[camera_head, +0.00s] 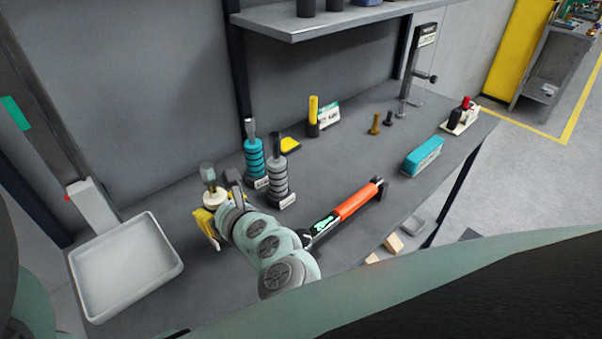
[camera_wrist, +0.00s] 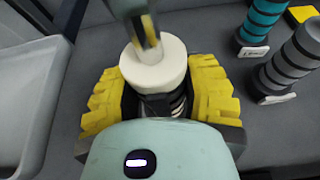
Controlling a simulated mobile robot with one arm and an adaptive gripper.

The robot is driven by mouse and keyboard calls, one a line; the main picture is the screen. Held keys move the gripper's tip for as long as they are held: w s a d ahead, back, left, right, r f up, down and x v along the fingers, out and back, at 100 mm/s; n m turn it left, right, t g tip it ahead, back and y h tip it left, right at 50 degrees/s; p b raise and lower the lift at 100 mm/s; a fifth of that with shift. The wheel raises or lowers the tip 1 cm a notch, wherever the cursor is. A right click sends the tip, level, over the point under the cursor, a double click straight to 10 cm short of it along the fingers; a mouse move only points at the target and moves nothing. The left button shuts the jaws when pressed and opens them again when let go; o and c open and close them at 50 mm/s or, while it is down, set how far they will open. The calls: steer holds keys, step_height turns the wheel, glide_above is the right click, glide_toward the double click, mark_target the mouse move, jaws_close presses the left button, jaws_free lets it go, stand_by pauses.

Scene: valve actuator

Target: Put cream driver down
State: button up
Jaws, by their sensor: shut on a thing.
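The cream driver (camera_wrist: 154,72) is upright between the yellow-padded fingers of my gripper (camera_wrist: 158,98) in the wrist view. Its grey metal shaft points up toward the camera. In the head view the cream driver (camera_head: 214,196) shows at the left of the standing drivers, partly hidden by my gripper (camera_head: 210,222) and arm. My gripper is shut on its body. Whether its base touches the bench cannot be told.
A teal driver (camera_head: 254,160) and a grey driver (camera_head: 275,178) stand close to the right. A white tray (camera_head: 127,312) lies to the left. An orange-handled tool (camera_head: 356,202) lies on the bench (camera_head: 350,150) further right. A shelf (camera_head: 330,22) overhangs the back.

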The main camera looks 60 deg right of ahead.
steer(key=shift+w+f, duration=0.1)
steer(key=shift+f, duration=1.3)
steer(key=shift+f, duration=0.15)
steer(key=o, duration=1.2)
steer(key=shift+o, duration=0.2)
steer(key=shift+s+r, duration=0.2)
steer(key=shift+s, duration=0.35)
steer(key=b+v, duration=0.1)
steer(key=v, duration=1)
steer(key=shift+a, duration=0.1)
